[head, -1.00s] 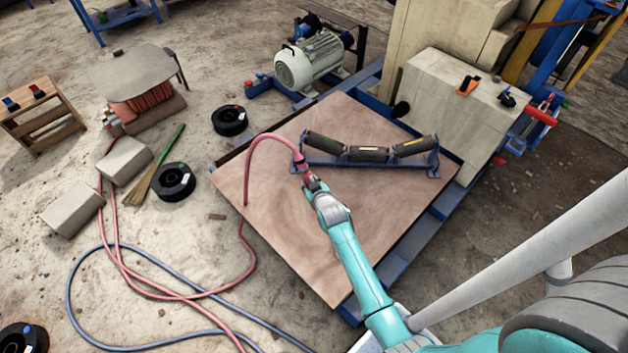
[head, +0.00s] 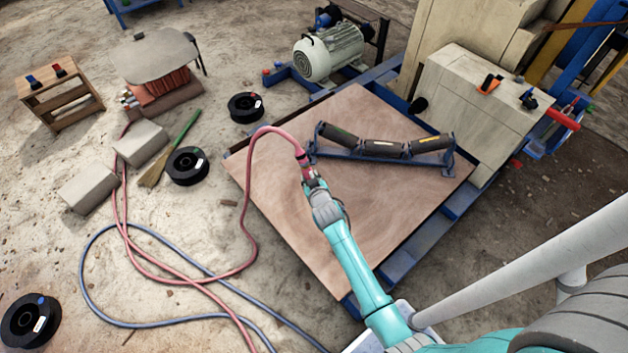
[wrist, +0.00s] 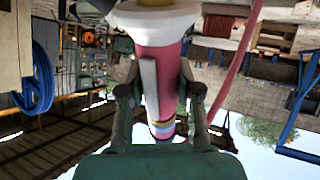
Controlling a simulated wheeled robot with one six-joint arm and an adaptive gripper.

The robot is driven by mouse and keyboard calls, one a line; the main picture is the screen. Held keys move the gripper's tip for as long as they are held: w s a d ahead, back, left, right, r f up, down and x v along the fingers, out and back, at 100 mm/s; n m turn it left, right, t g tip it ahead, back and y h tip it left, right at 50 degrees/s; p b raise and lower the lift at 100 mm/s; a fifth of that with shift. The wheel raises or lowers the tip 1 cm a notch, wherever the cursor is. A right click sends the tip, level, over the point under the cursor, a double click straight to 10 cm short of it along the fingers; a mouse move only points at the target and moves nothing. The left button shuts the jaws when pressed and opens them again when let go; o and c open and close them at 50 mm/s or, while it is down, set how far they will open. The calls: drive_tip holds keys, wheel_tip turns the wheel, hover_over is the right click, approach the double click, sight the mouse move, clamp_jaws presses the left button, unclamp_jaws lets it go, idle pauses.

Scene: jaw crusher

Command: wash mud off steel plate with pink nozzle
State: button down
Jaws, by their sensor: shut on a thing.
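A large flat plate (head: 365,220), covered with a brown, swirly film, lies on the blue frame in the head view. I take it for the muddy steel plate. My gripper (head: 309,180) is above its left half, shut on the pink nozzle (head: 304,163). A pink hose (head: 252,170) arches from the nozzle over the plate's left edge to the ground. In the wrist view my gripper (wrist: 160,100) has a finger on each side of the pink nozzle body (wrist: 160,62). No water spray shows.
A roller set (head: 385,148) on a blue bracket is at the plate's back edge. The pale crusher body (head: 470,115) stands right of the plate, a motor (head: 328,55) behind. Blue hose (head: 95,285), black reels (head: 187,166) and blocks (head: 88,187) lie left.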

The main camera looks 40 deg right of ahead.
drive_tip(key=w, duration=0.8)
drive_tip(key=shift+w+a, duration=0.15)
drive_tip(key=shift+w, duration=0.1)
idle(0.5)
idle(1.0)
